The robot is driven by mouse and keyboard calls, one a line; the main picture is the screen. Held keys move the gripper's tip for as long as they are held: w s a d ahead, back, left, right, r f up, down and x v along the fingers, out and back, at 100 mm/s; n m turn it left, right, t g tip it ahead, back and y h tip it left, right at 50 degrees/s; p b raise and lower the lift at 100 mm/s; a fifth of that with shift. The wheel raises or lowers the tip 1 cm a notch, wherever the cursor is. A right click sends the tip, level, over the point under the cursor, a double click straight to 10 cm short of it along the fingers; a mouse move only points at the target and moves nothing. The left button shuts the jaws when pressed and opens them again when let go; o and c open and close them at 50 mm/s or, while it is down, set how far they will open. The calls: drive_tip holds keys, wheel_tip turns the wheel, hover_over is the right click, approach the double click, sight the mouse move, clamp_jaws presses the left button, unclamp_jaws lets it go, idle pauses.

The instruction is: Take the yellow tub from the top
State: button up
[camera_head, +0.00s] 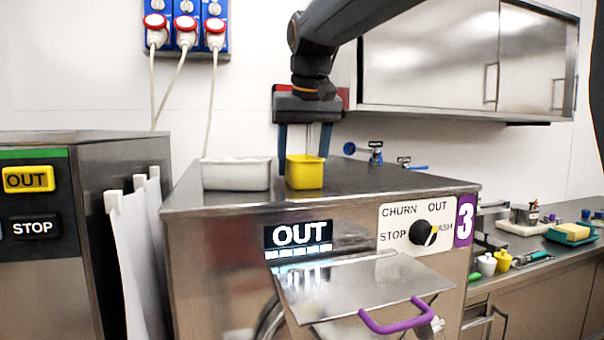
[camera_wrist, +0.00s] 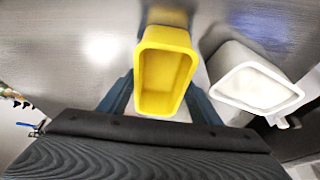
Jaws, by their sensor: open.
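The yellow tub (camera_head: 305,172) stands upright on the steel top of the batch freezer marked 3. It looks empty in the wrist view (camera_wrist: 165,80). My gripper (camera_head: 304,168) points down over the freezer top with its fingers apart. In the head view one finger shows left of the tub and the other is partly hidden behind it. In the wrist view my gripper (camera_wrist: 165,95) has one blue finger on each side of the tub, with the tub between them. I cannot tell whether either finger touches it.
A white tub (camera_head: 236,175) stands close to the left on the same top (camera_head: 400,184); it also shows beside a finger in the wrist view (camera_wrist: 255,85). Steel wall cabinets (camera_head: 430,60) hang behind right. The freezer top right of the yellow tub is clear.

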drive_tip(key=shift+f, duration=0.2)
idle(0.4)
drive_tip(key=shift+c, duration=0.2)
drive_tip(key=c, duration=0.6)
